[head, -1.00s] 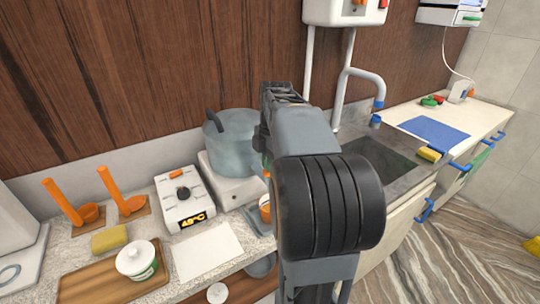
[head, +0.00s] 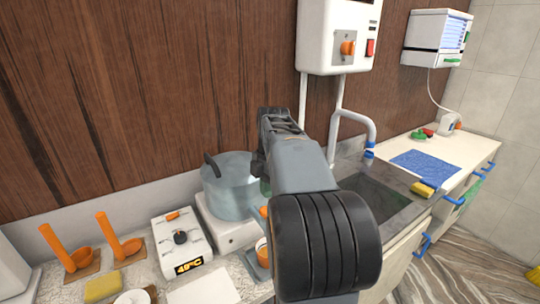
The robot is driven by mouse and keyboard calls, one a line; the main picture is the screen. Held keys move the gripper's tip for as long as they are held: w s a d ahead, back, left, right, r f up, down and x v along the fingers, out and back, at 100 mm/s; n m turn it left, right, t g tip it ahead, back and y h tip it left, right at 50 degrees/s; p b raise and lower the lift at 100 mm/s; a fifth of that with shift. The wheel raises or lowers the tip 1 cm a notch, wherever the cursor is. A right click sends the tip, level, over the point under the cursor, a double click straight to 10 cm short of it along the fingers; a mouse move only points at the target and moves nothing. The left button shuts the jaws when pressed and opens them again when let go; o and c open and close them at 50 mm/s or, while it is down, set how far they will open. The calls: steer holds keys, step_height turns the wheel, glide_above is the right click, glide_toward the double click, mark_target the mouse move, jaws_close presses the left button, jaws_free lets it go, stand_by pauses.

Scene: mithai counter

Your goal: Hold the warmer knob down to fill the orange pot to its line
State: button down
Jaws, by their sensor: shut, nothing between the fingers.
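My gripper (head: 278,122) is raised in front of the wood wall, beside the rim of the big translucent pot (head: 230,190), its fingers mostly hidden by my arm. The big pot stands on a white base (head: 226,236). An orange pot (head: 262,252) shows only in part, low in front of that base, with my arm covering its right side. Its fill line is not visible. A small green part (head: 265,187) shows between the big pot and my arm; I cannot tell if it is the warmer knob.
Two orange ladles (head: 57,245) and a yellow sponge (head: 102,287) lie on the counter at left. A wall heater (head: 338,35) with an orange knob hangs above. The sink (head: 375,205) and a blue cloth (head: 425,163) are at right, behind my arm.

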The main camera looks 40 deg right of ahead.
step_height(320, 180, up, 8)
steer(key=shift+w+d+f+p, duration=0.15)
steer(key=shift+d+p, duration=0.2)
steer(key=shift+d, duration=0.05)
stand_by(1.1)
steer(key=s+a+f+m+t, duration=0.2)
steer(key=s+a+f+m, duration=0.1)
steer(key=a+f+m, duration=0.5)
steer(key=s+a+f+m+t+h, duration=0.1)
steer(key=s+a+f+m, duration=0.3)
steer(key=a+f+m, duration=0.4)
steer(key=shift+s+a+f+m+t, duration=0.4)
steer(key=shift+a+t, duration=0.4)
steer(key=shift+a, duration=1.1)
steer(key=shift+w, duration=0.1)
